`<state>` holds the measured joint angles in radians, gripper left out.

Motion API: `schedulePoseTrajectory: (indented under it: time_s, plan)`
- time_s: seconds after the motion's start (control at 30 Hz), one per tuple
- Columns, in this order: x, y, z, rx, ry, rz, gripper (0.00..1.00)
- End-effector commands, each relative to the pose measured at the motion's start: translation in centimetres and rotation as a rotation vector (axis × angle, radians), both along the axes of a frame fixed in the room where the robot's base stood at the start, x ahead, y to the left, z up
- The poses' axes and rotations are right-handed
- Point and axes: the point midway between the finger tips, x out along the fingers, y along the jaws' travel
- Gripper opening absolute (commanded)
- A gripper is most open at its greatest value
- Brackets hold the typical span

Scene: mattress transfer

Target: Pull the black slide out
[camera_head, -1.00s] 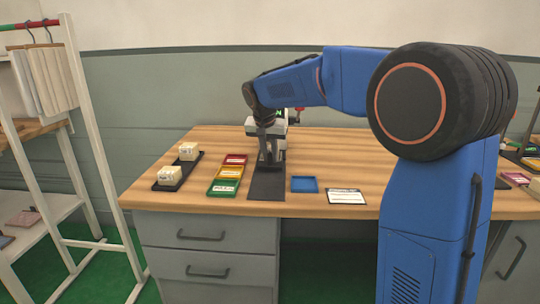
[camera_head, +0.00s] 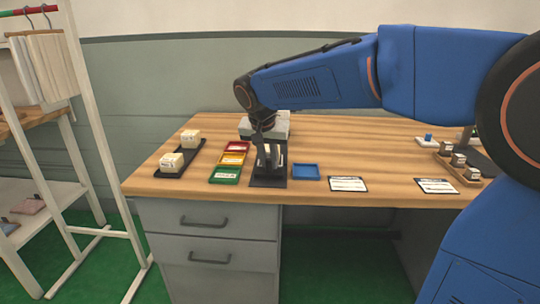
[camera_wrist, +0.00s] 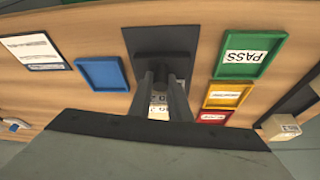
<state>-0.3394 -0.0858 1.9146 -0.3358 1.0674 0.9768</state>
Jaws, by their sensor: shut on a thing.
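The black slide (camera_wrist: 160,60) shows in the wrist view as a dark piece with a raised front part at my fingertips. It lies over a flat dark mat (camera_wrist: 162,35), which also shows in the head view (camera_head: 268,183). My gripper (camera_wrist: 163,75) points down and is shut on the slide; in the head view (camera_head: 268,166) it is above the mat. Small white blocks (camera_wrist: 158,107) show between my fingers, behind the slide's front part. The grey-white machine (camera_head: 277,122) stands behind, partly hidden by my arm.
Green (camera_head: 225,175), yellow and red trays lie left of the mat, a blue tray (camera_head: 306,171) right of it. Farther left is a black tray (camera_head: 193,157) with two boxes. White cards (camera_head: 347,184) and a wooden rack (camera_head: 457,167) are right. Desk's front edge is close.

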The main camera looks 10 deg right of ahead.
Motion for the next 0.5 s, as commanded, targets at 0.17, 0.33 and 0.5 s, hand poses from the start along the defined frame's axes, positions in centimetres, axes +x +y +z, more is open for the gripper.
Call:
schedulePoseTrajectory:
  time_s: [0.17, 0.33, 0.5]
  plan:
    - [-0.41, 0.14, -0.06, 0.001, 0.004, 0.0, 0.0]
    - [-0.47, 0.15, -0.09, 0.001, 0.006, -0.001, 0.2]
    - [-0.41, 0.13, -0.09, 0.001, 0.005, -0.001, 0.36]
